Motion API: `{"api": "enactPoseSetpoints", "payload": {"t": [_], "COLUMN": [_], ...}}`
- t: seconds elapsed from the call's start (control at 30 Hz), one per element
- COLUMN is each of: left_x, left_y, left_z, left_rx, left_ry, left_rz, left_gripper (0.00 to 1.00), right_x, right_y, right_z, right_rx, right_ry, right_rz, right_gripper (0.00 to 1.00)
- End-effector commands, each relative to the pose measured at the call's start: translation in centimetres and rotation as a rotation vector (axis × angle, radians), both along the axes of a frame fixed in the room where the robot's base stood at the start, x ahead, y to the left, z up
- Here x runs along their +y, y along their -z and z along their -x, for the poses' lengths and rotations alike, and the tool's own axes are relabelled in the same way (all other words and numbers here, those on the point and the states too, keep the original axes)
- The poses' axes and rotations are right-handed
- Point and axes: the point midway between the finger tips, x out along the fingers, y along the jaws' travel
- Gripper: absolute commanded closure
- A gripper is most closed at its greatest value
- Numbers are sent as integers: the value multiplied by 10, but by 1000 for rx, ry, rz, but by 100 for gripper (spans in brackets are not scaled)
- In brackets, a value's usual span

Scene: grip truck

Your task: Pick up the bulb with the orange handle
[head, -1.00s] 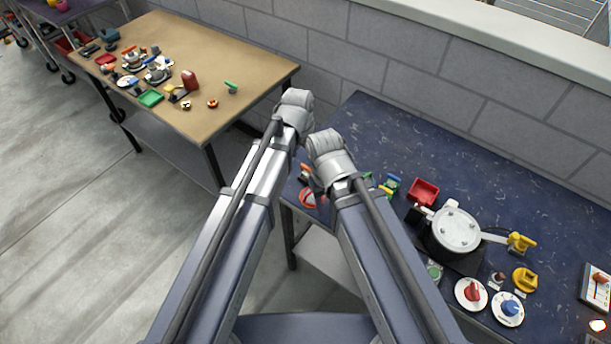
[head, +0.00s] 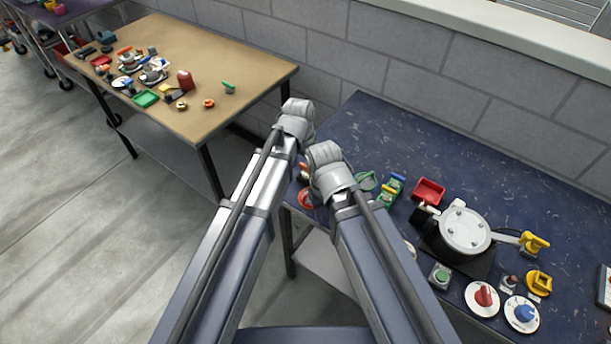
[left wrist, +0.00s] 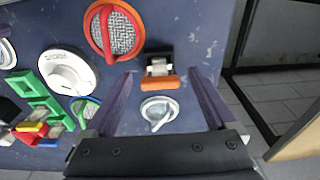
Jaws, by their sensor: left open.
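The piece with the orange handle (left wrist: 159,84) lies on the blue table in the left wrist view, with a metal body and a dark part behind its orange bar. In the head view its orange end (head: 304,167) shows small between my two arms. My left gripper (left wrist: 160,74) is open, with one finger on each side of this piece and nothing held. I cannot tell how high the fingers are above the table. A white round piece with a lever (left wrist: 158,112) lies between the fingers, nearer the palm. My right gripper does not show.
An orange-red ring with mesh (left wrist: 114,32) lies close to the left finger. A white dial (left wrist: 68,73) and green pieces (left wrist: 40,100) lie farther left. A red tray (head: 429,190) and a pot-like device (head: 464,232) stand right on the blue table (head: 470,150). A brown table (head: 215,65) stands left.

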Motion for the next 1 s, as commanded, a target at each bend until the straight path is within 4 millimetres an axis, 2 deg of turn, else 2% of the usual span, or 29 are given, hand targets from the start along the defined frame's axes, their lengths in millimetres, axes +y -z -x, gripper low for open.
{"api": "enactPoseSetpoints", "payload": {"t": [0.07, 0.8, 1.0], "left_x": [0, 0, 0], "left_y": [0, 0, 0], "left_z": [0, 0, 0], "left_rx": [0, 0, 0], "left_ry": [0, 0, 0], "left_rz": [0, 0, 0], "left_gripper": [15, 98, 100], "right_x": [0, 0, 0], "right_y": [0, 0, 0], "right_z": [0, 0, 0], "right_rx": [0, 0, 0], "right_ry": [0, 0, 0], "right_rz": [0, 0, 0], "right_gripper": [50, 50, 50]}}
